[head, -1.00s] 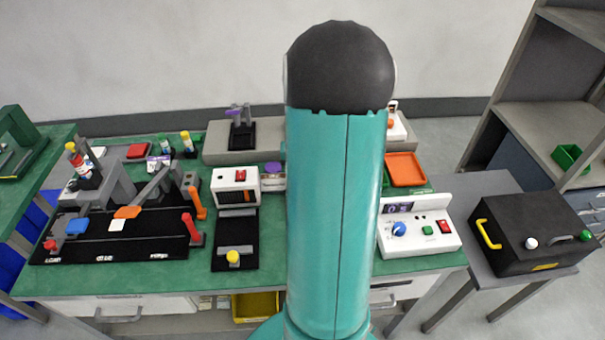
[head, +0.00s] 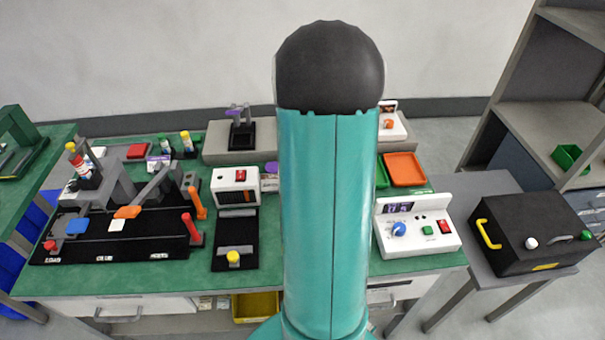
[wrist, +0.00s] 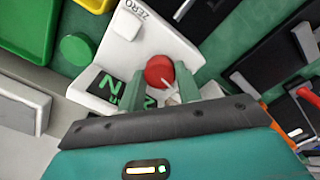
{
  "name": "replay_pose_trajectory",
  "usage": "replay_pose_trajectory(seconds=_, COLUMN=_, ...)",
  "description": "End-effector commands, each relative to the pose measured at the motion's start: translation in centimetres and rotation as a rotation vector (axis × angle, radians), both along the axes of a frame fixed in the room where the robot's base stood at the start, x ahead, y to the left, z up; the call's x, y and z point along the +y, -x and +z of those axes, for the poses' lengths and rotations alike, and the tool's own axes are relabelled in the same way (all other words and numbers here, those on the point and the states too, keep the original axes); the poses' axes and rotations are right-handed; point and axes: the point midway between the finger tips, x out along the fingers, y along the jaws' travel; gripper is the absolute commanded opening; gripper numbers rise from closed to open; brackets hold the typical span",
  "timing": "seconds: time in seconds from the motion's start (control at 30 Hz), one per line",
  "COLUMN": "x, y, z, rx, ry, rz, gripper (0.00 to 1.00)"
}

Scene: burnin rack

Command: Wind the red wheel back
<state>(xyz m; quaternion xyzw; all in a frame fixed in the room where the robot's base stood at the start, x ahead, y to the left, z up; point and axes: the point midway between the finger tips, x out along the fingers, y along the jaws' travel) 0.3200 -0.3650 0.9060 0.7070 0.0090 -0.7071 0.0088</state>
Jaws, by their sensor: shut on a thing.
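The red wheel (wrist: 159,70) sits on a white instrument (wrist: 187,52) in the wrist view. The instrument has a label reading ZERO, a white button (wrist: 126,25) and a dark display (wrist: 107,85) with green characters, partly covered by my gripper. My gripper (wrist: 160,84) has its two teal fingers at either side of the red wheel and is shut on it. A pale pointer mark shows on the wheel's lower part. In the head view my teal arm hides the gripper and the wheel.
In the head view a white control box (head: 415,236) and an orange tray (head: 404,169) stand right of my arm. A white-and-black unit (head: 236,188) stands left.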

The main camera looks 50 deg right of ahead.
Motion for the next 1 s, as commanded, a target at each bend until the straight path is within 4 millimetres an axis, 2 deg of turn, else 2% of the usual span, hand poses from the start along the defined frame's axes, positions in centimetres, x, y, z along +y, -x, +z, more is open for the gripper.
replay_pose_trajectory(seconds=0.6, x=-0.06, y=-0.05, z=0.1, rx=-0.001, ry=0.002, rz=0.542, gripper=0.11)
replay_pose_trajectory(seconds=1.0, x=-0.08, y=-0.03, z=0.1, rx=-0.001, ry=0.003, rz=0.698, gripper=0.11)
